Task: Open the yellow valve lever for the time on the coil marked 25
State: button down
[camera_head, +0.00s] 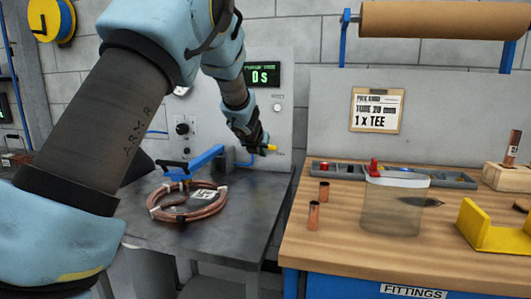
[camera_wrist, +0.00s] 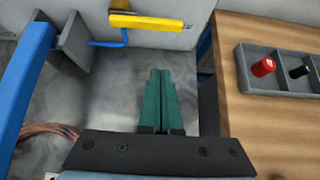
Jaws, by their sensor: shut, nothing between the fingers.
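The yellow valve lever (camera_head: 271,148) shows on the grey panel above the grey bench, just right of my gripper (camera_head: 256,147) in the head view. In the wrist view the lever (camera_wrist: 150,21) lies sideways across the top, above a blue pipe. My gripper's green fingers (camera_wrist: 160,75) are together and empty, with a visible gap between their tips and the lever. The copper coil (camera_head: 163,213) lies on the grey bench with a pale tag inside it; the tag's marking is too small to read. The panel's green display (camera_head: 264,76) reads 0s.
A blue clamp-like fixture (camera_head: 205,157) stands behind the coil, and its blue bar (camera_wrist: 32,55) is at the wrist view's left. The wooden bench (camera_head: 330,245) on the right holds a parts tray (camera_head: 455,181), a clear container (camera_head: 395,210) and copper pieces.

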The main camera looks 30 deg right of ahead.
jog(key=p+x, duration=0.2)
jog(key=x, duration=0.8)
jog(key=shift+w, duration=0.1)
notch_tip(320, 180, up, 3)
jog(key=shift+r+p, duration=0.1)
jog(key=shift+p, duration=1.1)
jog(key=shift+r+p, duration=0.45)
jog(key=shift+p, duration=0.05)
jog(key=shift+r+n+h, duration=0.3)
jog(key=shift+r+h, duration=0.1)
jog(key=w+a+r+n+g+h+b, duration=0.4)
jog(key=r+n+h+b, duration=0.3)
jog(key=n+h, duration=0.3)
jog(key=shift+a+g+b, duration=0.3)
jog(key=shift+a+b, duration=0.1)
jog(key=shift+b, duration=0.2)
jog(key=shift+w, duration=0.15)
